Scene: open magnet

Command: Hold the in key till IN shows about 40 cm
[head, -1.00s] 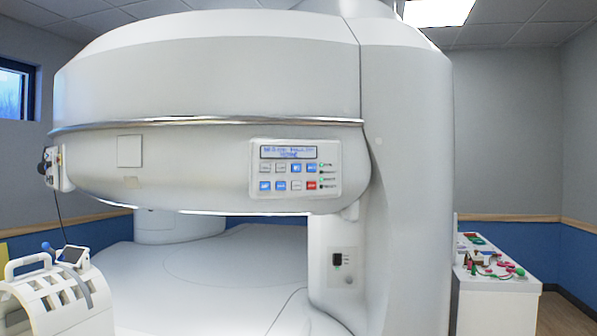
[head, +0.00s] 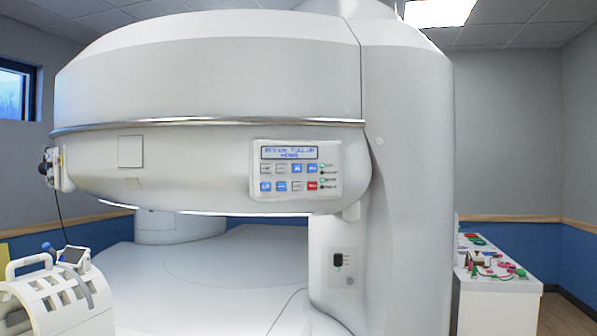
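The control panel (head: 296,169) is on the front of the magnet's upper housing, right of centre. The key labels are too small to read, so I cannot tell which is the in key. Neither of my grippers is in view, and nothing touches the panel.
The magnet's white lower table surface (head: 230,270) lies under the housing. A white slatted coil (head: 50,295) with a handle stands at the lower left. A white cart (head: 497,285) with coloured items is at the right.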

